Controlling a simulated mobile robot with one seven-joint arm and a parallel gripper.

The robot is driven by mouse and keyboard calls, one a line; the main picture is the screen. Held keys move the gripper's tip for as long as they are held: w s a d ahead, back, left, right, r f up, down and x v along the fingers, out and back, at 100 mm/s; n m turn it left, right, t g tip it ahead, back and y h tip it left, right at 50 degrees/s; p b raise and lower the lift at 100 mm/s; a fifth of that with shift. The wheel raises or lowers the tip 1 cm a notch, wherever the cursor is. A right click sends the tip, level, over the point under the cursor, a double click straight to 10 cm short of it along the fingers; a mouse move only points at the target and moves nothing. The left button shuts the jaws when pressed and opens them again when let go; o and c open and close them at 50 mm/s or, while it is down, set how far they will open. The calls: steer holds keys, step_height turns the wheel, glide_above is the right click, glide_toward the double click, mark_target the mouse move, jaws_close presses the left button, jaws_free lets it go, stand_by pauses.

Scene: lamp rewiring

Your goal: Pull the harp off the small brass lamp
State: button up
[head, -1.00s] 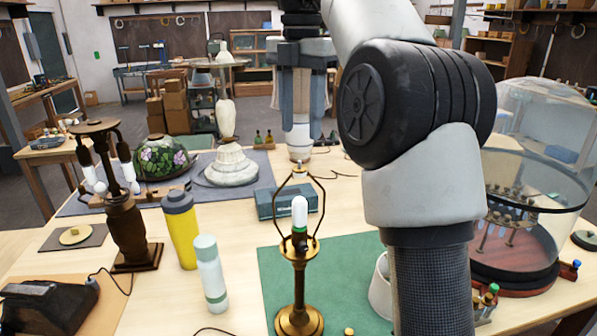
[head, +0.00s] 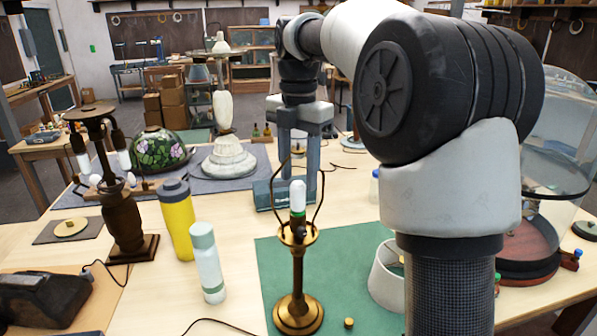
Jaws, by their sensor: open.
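The small brass lamp (head: 297,270) stands upright on the green mat (head: 345,255). Its harp (head: 319,205) is a thin dark wire loop around a white bulb (head: 298,194), rising from the brass socket holder. My gripper (head: 299,172) points down, open, with its two grey-blue fingers at the height of the harp's upper part. In the picture the harp's top lies between the fingers. I cannot tell whether the fingers are around it or just behind it, nor whether they touch.
A white lampshade (head: 385,278) and a small brass knob (head: 348,323) are on the mat. A pale bottle (head: 208,262) and a yellow bottle (head: 178,222) stand left of the lamp. A blue-grey box (head: 265,196) is behind it. A dark wooden lamp (head: 125,225) stands farther left.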

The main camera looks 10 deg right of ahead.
mark_target(298, 149)
jaws_close()
steer(key=shift+r, duration=0.1)
steer(key=shift+r+p, duration=1.95)
steer(key=shift+r, duration=0.35)
step_height(298, 149, up, 13)
steer(key=shift+f, duration=0.15)
